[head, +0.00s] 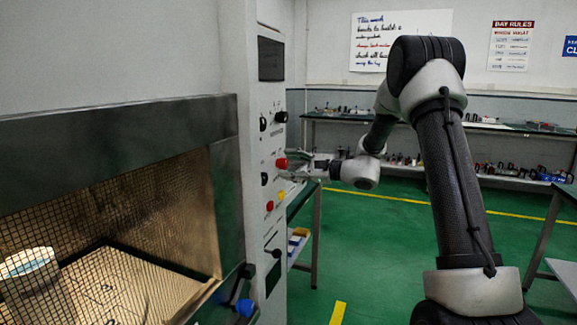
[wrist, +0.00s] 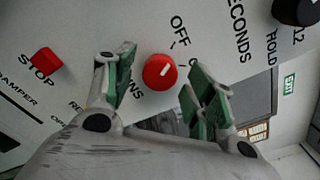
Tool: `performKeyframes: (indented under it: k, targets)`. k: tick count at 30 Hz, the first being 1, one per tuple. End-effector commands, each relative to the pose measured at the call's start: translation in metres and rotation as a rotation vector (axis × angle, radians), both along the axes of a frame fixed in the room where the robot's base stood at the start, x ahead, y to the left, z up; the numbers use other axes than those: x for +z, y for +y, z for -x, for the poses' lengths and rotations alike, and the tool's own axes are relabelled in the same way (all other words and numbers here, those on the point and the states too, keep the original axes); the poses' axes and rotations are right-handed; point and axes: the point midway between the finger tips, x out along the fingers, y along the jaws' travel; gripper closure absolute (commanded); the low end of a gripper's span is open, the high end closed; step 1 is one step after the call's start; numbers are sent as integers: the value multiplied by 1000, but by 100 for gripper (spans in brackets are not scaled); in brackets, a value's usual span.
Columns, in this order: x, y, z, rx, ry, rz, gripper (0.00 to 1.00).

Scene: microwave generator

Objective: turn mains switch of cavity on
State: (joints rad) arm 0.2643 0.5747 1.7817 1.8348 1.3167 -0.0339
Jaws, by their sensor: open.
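The mains switch is a round red knob (wrist: 160,72) with a white pointer line, on the white control panel (head: 262,95). In the wrist view "OFF" is printed above it, and the label beside it is partly hidden, ending in "NS". In the head view the red knob (head: 281,163) is on the panel's right part. My gripper (wrist: 158,78) is open, with one green-padded finger on each side of the knob in the picture. I cannot tell whether a finger touches it. In the head view my gripper (head: 297,165) is at the panel beside the knob.
The cavity with a dark frame (head: 120,125) and mesh front is at left. A red STOP button (wrist: 46,61) and a black knob (wrist: 296,10) are near my gripper. A side table (head: 303,205) stands behind the panel.

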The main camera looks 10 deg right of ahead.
Motion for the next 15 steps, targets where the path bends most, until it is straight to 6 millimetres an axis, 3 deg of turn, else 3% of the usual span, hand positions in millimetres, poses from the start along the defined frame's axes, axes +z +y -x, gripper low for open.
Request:
performKeyframes:
  k: [10, 15]
  targets:
    - [0, 4, -3, 0, 0, 0, 47]
    - [0, 4, -3, 0, 0, 0, 78]
